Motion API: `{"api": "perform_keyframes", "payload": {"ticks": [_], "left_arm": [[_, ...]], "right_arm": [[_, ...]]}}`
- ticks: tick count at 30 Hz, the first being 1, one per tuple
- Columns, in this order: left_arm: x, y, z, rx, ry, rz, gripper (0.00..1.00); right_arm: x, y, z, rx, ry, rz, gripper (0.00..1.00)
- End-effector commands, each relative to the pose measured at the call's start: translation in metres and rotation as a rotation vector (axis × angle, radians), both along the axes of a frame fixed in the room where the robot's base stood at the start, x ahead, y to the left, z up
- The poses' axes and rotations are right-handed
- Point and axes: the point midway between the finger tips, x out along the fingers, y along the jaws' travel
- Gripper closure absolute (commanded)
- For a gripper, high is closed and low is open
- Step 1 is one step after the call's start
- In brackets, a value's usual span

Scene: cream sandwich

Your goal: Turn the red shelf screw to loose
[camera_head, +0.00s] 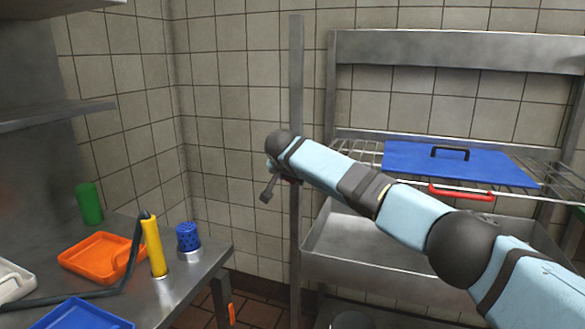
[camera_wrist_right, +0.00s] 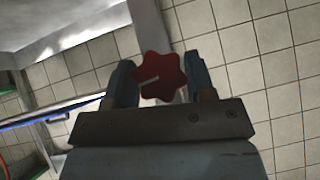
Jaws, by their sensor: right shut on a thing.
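The red shelf screw (camera_wrist_right: 163,77) is a star-shaped knob with a pale line on its face. It shows between the fingers of my right gripper (camera_wrist_right: 160,68) in the right wrist view, with a metal post behind it. The right gripper is shut on the knob. In the head view my right arm reaches in from the right to the upright metal post (camera_head: 296,90). There the wrist and gripper hide most of the screw. My left gripper is not in view.
Right of the post is a wire shelf (camera_head: 365,150) bearing a blue board (camera_head: 420,158) with a black handle, with a red handle (camera_head: 461,193) at its front. A metal basin (camera_head: 350,245) is below. The left counter holds an orange tray (camera_head: 85,268), yellow cylinder (camera_head: 153,245) and blue shaker (camera_head: 187,235).

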Motion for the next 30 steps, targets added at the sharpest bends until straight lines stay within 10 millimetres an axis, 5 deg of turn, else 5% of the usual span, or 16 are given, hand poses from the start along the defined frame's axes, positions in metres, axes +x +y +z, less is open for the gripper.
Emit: {"api": "perform_keyframes", "payload": {"ticks": [4,12,26,27,30], "left_arm": [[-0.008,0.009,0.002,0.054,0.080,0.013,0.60],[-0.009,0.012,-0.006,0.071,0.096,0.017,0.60],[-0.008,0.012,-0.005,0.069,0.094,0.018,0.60],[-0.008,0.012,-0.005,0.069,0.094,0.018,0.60],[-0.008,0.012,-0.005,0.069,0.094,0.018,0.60]], "right_arm": [[-0.001,0.002,0.009,-0.134,0.045,-0.003,0.74],[0.000,0.002,-0.002,-0.326,0.108,-0.001,0.74],[0.000,0.001,-0.001,-0.362,0.120,-0.001,0.74],[0.000,0.001,-0.001,-0.361,0.120,-0.001,0.43],[0.000,0.001,-0.001,-0.360,0.120,-0.001,0.25]]}}
